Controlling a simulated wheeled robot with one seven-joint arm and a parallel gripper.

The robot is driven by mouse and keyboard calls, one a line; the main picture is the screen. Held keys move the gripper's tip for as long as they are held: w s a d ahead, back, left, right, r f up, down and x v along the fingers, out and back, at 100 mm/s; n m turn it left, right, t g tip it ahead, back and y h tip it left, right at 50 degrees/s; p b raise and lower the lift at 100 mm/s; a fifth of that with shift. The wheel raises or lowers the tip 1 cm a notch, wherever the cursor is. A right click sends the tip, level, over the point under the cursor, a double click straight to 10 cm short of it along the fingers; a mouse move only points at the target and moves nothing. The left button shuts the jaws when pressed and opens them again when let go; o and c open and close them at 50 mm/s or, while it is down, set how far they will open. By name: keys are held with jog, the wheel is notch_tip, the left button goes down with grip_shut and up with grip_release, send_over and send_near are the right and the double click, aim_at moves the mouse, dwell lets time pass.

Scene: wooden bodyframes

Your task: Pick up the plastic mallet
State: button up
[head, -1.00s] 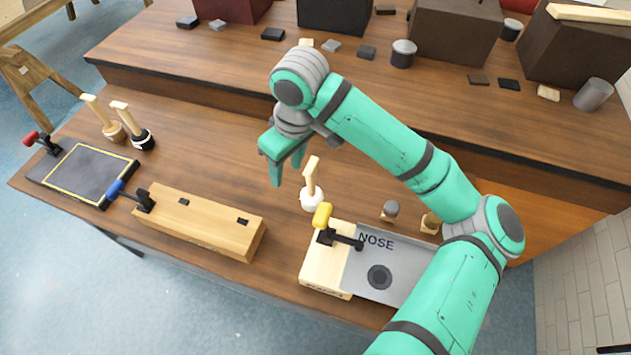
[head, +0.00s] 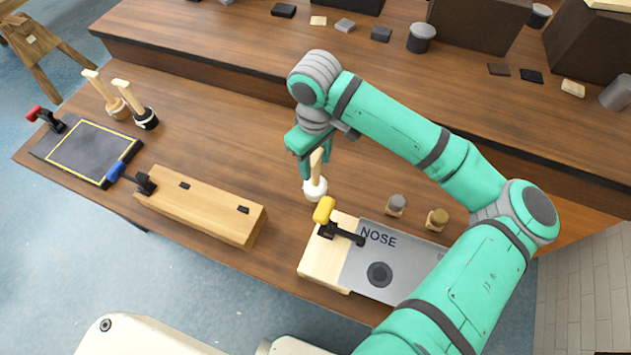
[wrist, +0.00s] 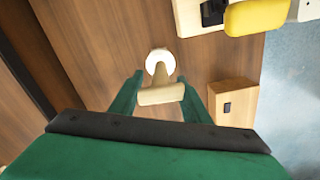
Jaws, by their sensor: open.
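The plastic mallet, with a white head (head: 315,189) and pale wooden handle, stands upright on the wooden workbench, head down. In the wrist view its handle (wrist: 162,95) points up towards the camera. My gripper (head: 316,172) is open, pointing down over the mallet. In the wrist view the green fingers of my gripper (wrist: 161,88) lie on either side of the handle. I cannot tell whether either finger touches it. In the head view my gripper partly hides the handle.
A wood-headed mallet (head: 117,107) and a black-headed mallet (head: 146,119) stand at the left. A yellow-handled clamp (head: 324,210) on the NOSE plate fixture (head: 322,262) is close in front. A long wooden block (head: 200,205) lies to the left. A raised shelf runs behind.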

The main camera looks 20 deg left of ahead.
aim_at(315, 178)
jog(key=shift+s+d+f, duration=0.1)
jog(key=shift+f, duration=1.6)
grip_shut()
jog(key=shift+r, duration=0.1)
